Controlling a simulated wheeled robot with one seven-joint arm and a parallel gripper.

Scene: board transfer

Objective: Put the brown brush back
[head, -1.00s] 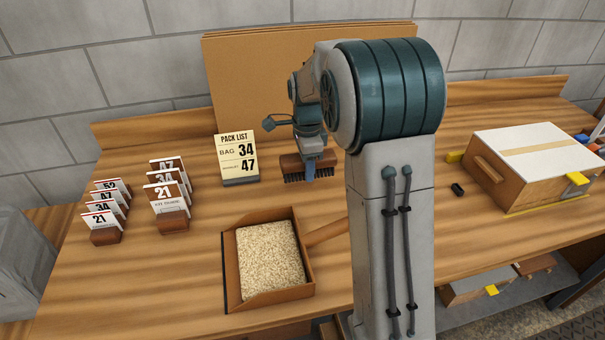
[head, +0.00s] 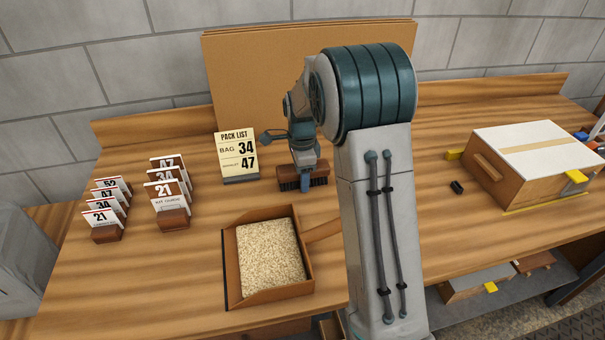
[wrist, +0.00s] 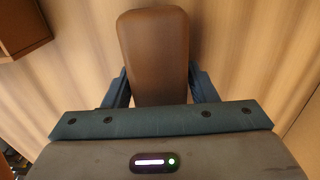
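The brown brush (head: 319,177) has a brown back and dark bristles. In the head view it is upright on or just above the wooden table, right of the pack list; I cannot tell whether the bristles touch the wood. My gripper (head: 304,184) is over it with fingers pointing down. In the wrist view the brush's smooth brown back (wrist: 154,50) lies between the two blue fingers of my gripper (wrist: 158,88), which sit against its sides. My gripper is shut on the brush.
A dustpan-like tray (head: 230,275) of pale grains stands in front, its handle towards my arm. The pack list card (head: 237,158) is close left. Card holders (head: 172,218) stand further left. A box with a white lid (head: 535,150) and a small black item (head: 457,187) are right.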

